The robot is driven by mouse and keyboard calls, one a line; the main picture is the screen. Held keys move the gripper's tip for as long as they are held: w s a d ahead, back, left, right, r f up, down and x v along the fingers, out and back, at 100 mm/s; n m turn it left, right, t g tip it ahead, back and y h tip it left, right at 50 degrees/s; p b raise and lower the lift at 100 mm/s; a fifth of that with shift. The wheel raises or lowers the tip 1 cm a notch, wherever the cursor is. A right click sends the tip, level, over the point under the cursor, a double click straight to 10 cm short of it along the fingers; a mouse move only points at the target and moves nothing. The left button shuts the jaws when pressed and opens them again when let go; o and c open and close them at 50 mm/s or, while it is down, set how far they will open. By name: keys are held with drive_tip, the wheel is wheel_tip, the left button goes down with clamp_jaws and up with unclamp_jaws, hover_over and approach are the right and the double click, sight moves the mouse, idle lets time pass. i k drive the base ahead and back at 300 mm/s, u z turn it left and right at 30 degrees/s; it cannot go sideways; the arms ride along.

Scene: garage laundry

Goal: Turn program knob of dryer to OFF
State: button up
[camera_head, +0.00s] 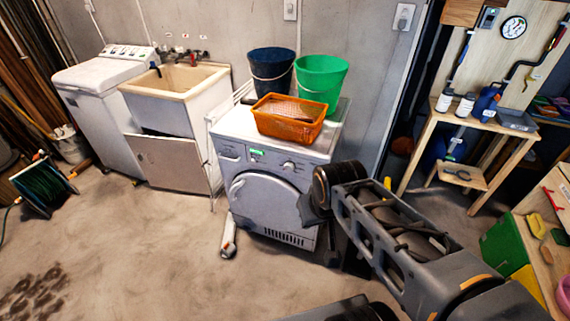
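The dryer (243,215) is a white front-loading machine against the back wall, with a round door on its front. Its control panel has a small lit green display (257,152) and a round program knob (289,165) to the right of it. The knob is too small to read its setting. My arm reaches in from the lower right and covers the dryer's right front edge. My gripper (311,209) shows only as a dark shape at the arm's far end, in front of the dryer and lower right of the knob. Its fingers cannot be made out.
An orange basket (270,126), a dark blue bucket (257,76) and a green bucket (333,75) stand on the dryer. A sink (201,80) and a top-loading washer (96,115) are to the left. Floor ahead is mostly clear.

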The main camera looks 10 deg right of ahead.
sight(289, 166)
drive_tip(key=z, duration=0.05)
drive_tip(key=k, duration=0.5)
drive_tip(key=u, duration=1.15)
drive_tip(key=i, duration=0.9)
drive_tip(key=u, duration=0.15)
